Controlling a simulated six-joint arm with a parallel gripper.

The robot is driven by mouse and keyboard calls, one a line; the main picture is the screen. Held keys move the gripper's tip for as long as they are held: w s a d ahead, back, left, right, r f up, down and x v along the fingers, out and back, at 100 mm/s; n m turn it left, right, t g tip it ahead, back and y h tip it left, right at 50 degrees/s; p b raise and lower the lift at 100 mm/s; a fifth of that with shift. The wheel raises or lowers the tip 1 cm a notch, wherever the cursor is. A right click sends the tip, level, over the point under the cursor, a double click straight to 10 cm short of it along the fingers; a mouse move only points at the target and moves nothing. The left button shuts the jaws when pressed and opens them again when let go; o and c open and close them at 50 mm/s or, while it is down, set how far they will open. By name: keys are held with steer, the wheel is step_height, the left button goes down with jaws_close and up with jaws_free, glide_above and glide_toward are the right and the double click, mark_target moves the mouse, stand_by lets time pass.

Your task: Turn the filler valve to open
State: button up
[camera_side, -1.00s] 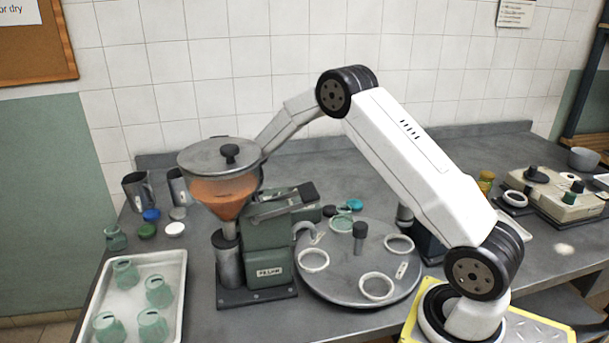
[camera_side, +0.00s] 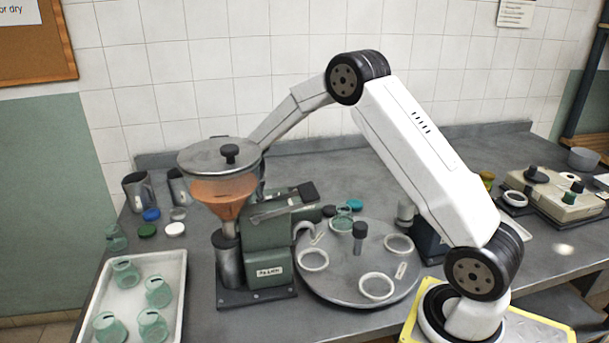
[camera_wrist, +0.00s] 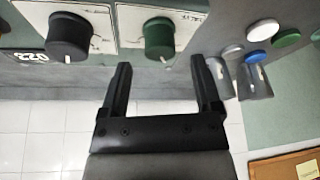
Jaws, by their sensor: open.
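The filler (camera_side: 265,240) is a grey-green machine with a lidded glass hopper (camera_side: 220,187) of orange-brown contents, left of centre in the side view. In the wrist view, a black knob (camera_wrist: 70,35) and a green knob (camera_wrist: 158,38) sit side by side on white plates, each with a pale pointer mark. The plate writing is too small to read, so I cannot tell which knob is the valve. My gripper (camera_wrist: 161,62) is open and empty. Its fingertips are near the green knob, one to each side of it; contact is not clear. In the side view the hopper hides my gripper.
White, blue and green lids (camera_wrist: 262,30) and metal jugs (camera_wrist: 254,80) are beside the filler. A tray (camera_side: 178,275) of green jars stands at the left. A round turntable (camera_side: 340,285) with white rings is right of the filler.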

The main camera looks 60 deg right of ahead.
steer(key=shift+v, duration=2.1)
steer(key=shift+d+f, duration=0.1)
steer(key=shift+s+d+f+n+g+y, duration=0.15)
steer(key=shift+d+n+y, duration=0.1)
steer(key=shift+n, duration=0.4)
steer(key=shift+w+d+f+n+g+y, duration=0.1)
steer(key=shift+d+n+g+y, duration=0.1)
steer(key=shift+n, duration=0.45)
steer(key=n, duration=0.2)
steer(key=d+n+y, duration=0.1)
steer(key=n, duration=0.1)
steer(key=shift+d+f+g+y, duration=0.1)
steer(key=shift+g+y, duration=0.15)
steer(key=n, duration=0.1)
steer(key=n+y, duration=0.1)
steer(key=n, duration=0.1)
steer(key=shift+d, duration=0.25)
steer(key=shift+w+d+r+n+y, duration=0.2)
steer(key=shift+n+y, duration=0.2)
steer(key=shift+n, duration=0.55)
steer(key=shift+w+d+r+n+y, duration=0.15)
steer(key=shift+n+y, duration=0.25)
steer(key=shift+n, duration=0.55)
steer(key=shift+a, duration=0.15)
steer(key=shift+x, duration=3.85)
steer(key=shift+w, duration=0.1)
